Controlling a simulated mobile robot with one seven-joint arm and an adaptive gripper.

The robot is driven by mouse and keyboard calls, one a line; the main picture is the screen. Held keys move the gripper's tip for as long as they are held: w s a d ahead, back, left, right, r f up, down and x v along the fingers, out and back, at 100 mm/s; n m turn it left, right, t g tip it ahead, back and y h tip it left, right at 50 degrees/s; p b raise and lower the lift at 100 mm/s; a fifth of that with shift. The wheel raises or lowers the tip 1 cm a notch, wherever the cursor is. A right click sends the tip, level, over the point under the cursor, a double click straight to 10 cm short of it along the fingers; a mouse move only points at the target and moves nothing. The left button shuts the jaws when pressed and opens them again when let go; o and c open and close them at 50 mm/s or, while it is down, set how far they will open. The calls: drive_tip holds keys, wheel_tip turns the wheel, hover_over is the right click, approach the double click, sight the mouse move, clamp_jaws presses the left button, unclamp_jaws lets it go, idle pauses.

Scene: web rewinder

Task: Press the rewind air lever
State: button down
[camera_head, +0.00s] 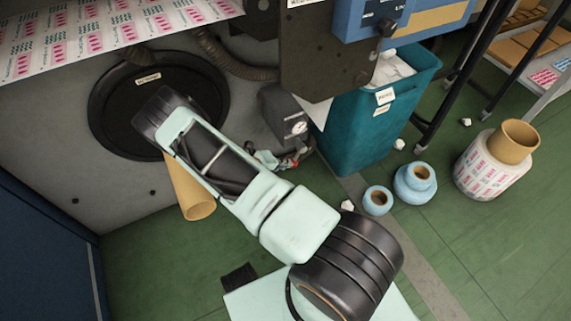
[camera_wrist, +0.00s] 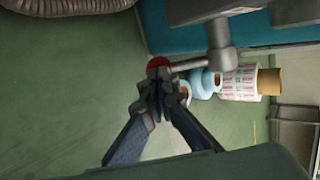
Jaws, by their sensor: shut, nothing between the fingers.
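The rewind air lever shows in the wrist view as a grey rod with a red knob (camera_wrist: 157,62) at its left end. The rod joins a grey body (camera_wrist: 220,42) to its right. My gripper (camera_wrist: 158,84) is shut and empty, with its fingertips right at the red knob. I cannot tell whether they touch it. In the head view my gripper (camera_head: 266,159) is small beyond my arm, beside red parts (camera_head: 288,163) below a dark box with a round gauge (camera_head: 299,127). My arm and fingers hide some of this area.
A teal bin (camera_head: 360,125) with white waste stands right of the gauge box. Blue rolls (camera_head: 414,183) and a printed roll (camera_head: 488,170) stand on the green floor at right. A ribbed hose (camera_wrist: 70,6) crosses above.

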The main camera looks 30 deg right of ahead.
drive_tip(key=shift+s+b+x, duration=0.2)
drive_tip(key=shift+b+x, duration=0.2)
drive_tip(key=shift+x, duration=0.6)
drive_tip(key=shift+s+b+x, duration=0.2)
drive_tip(key=shift+b+x, duration=0.2)
drive_tip(key=shift+x, duration=0.55)
drive_tip(key=shift+w+d+f, duration=0.1)
drive_tip(key=shift+d+f, duration=0.15)
drive_tip(key=shift+d, duration=0.55)
drive_tip(key=shift+d+f, duration=0.3)
drive_tip(key=shift+d, duration=0.65)
drive_tip(key=v, duration=1.2)
